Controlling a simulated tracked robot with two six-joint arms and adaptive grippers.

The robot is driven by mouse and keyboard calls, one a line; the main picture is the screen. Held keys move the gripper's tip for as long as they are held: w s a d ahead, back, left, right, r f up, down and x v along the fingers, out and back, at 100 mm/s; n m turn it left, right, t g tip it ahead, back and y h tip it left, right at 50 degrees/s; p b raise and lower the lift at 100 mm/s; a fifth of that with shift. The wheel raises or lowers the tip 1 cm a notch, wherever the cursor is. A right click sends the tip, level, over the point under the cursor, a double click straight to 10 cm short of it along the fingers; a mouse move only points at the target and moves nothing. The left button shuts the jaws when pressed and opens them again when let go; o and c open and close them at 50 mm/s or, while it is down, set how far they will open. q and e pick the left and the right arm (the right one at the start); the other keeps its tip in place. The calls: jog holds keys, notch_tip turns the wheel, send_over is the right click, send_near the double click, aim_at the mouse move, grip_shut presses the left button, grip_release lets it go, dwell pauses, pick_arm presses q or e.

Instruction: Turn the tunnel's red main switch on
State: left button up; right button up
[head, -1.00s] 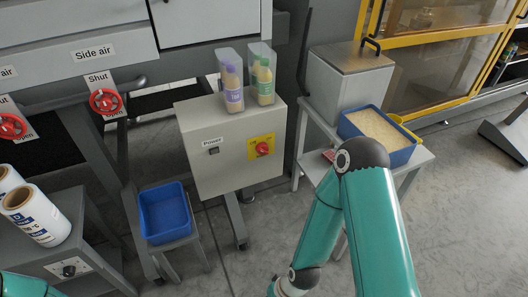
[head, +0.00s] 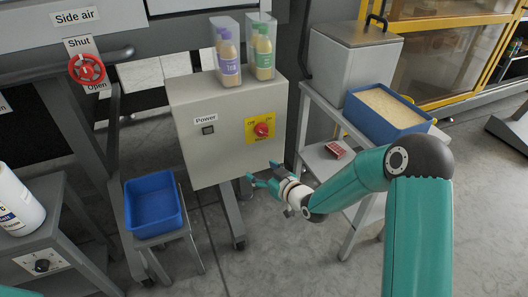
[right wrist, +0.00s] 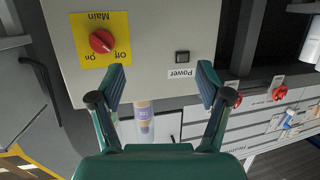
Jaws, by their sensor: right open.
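The red main switch (head: 262,130) is a round knob on a yellow plate on the front of the grey control box (head: 190,165). In the right wrist view, which is upside down, the knob (right wrist: 102,41) sits between the words "Off" and "On". Its pale mark seems to lean toward "Off". My right gripper (head: 262,174) is open and empty, below the switch and in front of the box's lower right edge. In the right wrist view its fingertips (right wrist: 162,80) are apart and the knob lies beyond the left finger, untouched. My left gripper is out of view.
A dark square "Power" lamp (head: 208,129) is left of the switch. A blue bin (head: 153,205) sits at lower left. A side table (head: 318,160) with a filled blue tray (head: 385,112) stands at right.

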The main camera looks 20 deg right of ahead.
jog(key=w+d+t+b, duration=0.2)
jog(key=d+b, duration=0.3)
jog(key=b, duration=0.1)
jog(key=t+h+b, duration=0.2)
jog(key=b, duration=0.5)
send_near(264, 133)
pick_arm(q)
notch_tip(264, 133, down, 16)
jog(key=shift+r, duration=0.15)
pick_arm(e)
jog(key=w, duration=1)
jog(key=shift+w+a+r, duration=0.15)
jog(key=shift+a, duration=0.2)
jog(key=c, duration=1.2)
jog(key=shift+o, duration=0.2)
